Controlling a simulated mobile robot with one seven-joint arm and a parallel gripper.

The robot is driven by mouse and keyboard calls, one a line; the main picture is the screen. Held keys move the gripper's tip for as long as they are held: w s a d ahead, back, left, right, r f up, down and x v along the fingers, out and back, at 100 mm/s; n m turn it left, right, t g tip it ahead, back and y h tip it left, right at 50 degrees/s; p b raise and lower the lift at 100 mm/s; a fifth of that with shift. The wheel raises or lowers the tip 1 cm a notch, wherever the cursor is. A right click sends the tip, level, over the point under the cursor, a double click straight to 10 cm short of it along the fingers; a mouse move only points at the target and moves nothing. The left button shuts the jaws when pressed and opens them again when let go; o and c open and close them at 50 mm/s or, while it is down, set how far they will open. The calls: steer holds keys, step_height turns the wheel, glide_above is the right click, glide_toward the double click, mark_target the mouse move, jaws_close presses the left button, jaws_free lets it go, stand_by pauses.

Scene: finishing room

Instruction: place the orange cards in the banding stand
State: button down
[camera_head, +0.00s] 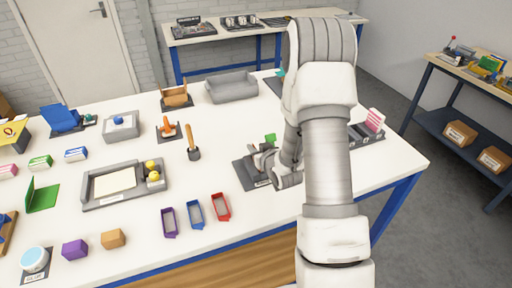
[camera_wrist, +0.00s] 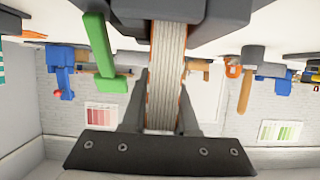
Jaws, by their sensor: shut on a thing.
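My gripper (camera_wrist: 163,110) is shut on the orange cards (camera_wrist: 165,65), a pale stack with thin orange edges. In the wrist view the stack lies between the two fingers, and its far end meets a dark grey body at the top. In the head view my gripper (camera_head: 268,160) is low over a dark grey stand (camera_head: 243,174) with a small label, apparently the banding stand. My gripper and arm hide much of this stand. The orange cards cannot be made out in the head view. Whether they touch the stand's floor cannot be told.
A green piece (camera_wrist: 98,50) stands close beside the stack. Red (camera_head: 221,207), blue (camera_head: 195,212) and purple (camera_head: 168,221) trays lie in front to the left. A wooden-handled tool (camera_head: 191,140) stands left of the stand. A pink-striped stack (camera_head: 375,119) is at right, behind my arm.

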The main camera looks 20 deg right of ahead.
steer(key=shift+f, duration=0.15)
steer(key=c, duration=0.7)
jaws_free()
steer(key=shift+r, duration=0.35)
steer(key=p+v, duration=0.2)
steer(key=v, duration=0.8)
steer(key=shift+p, duration=0.4)
